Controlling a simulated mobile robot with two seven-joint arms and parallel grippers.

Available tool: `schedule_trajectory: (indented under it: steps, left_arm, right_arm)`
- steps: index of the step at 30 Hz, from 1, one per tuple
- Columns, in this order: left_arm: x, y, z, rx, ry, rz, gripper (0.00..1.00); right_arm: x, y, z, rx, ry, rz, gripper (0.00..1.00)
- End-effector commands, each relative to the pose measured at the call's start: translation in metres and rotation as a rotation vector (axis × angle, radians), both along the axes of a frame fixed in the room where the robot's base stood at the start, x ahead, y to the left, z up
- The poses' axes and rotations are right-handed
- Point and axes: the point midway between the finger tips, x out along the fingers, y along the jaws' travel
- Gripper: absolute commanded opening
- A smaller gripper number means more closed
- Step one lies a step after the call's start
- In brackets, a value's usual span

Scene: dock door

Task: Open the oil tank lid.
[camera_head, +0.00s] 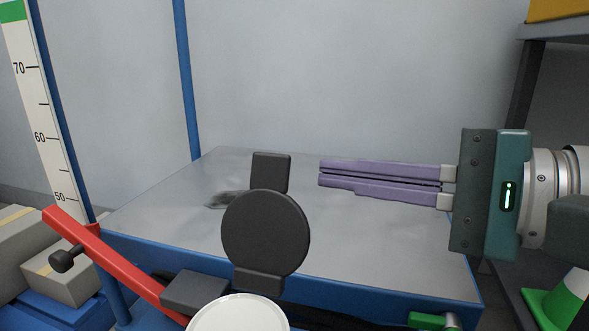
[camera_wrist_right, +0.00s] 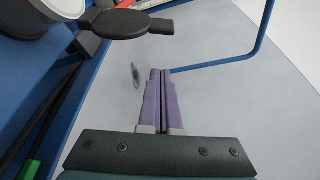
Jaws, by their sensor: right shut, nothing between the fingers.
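The oil tank lid (camera_head: 265,238) is a dark grey disc with a square tab (camera_head: 270,171) at its far end. It stands raised on its hinge block (camera_head: 258,282), off the white round tank top (camera_head: 240,316), which is cut off by the bottom edge. The right wrist view also shows the lid (camera_wrist_right: 118,23), swung away from the white tank top (camera_wrist_right: 38,14). My right gripper (camera_head: 320,172) has two long purple fingers, shut and empty. Its tips point left, to the right of the tab and apart from it. My left gripper is out of view.
A grey metal platform top (camera_head: 385,240) with a blue frame lies behind the lid, mostly bare. A red bar (camera_head: 110,260) with a black knob slants at left, near a height scale (camera_head: 40,110) and boxes. A green-and-white cone (camera_head: 562,300) and shelving stand at right.

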Motion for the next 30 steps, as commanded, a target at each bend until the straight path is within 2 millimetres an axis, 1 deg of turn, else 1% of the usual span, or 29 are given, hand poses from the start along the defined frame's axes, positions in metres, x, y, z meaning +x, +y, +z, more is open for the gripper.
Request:
schedule_trajectory:
  steps: [1,6,7,9,15,27,30]
  left_arm:
    - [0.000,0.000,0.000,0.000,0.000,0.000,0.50]
    - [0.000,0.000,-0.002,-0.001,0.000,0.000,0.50]
    - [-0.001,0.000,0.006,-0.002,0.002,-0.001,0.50]
    - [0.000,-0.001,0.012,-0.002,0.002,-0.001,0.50]
    - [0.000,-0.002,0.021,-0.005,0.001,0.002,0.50]
    - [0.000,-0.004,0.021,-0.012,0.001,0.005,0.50]
    - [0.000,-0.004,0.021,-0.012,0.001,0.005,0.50]
  right_arm:
    - [0.006,0.009,0.000,0.003,-0.004,0.002,0.00]
    - [0.022,0.034,-0.004,-0.001,-0.003,0.003,0.00]
    - [0.015,0.033,0.002,-0.003,0.000,0.004,0.00]
    - [0.005,0.035,0.006,-0.003,0.000,0.004,0.00]
    - [-0.011,0.040,0.010,-0.001,0.001,0.002,0.00]
    - [-0.015,0.041,0.010,-0.002,-0.002,0.002,0.00]
    - [-0.020,0.043,0.012,-0.022,-0.061,0.002,0.00]
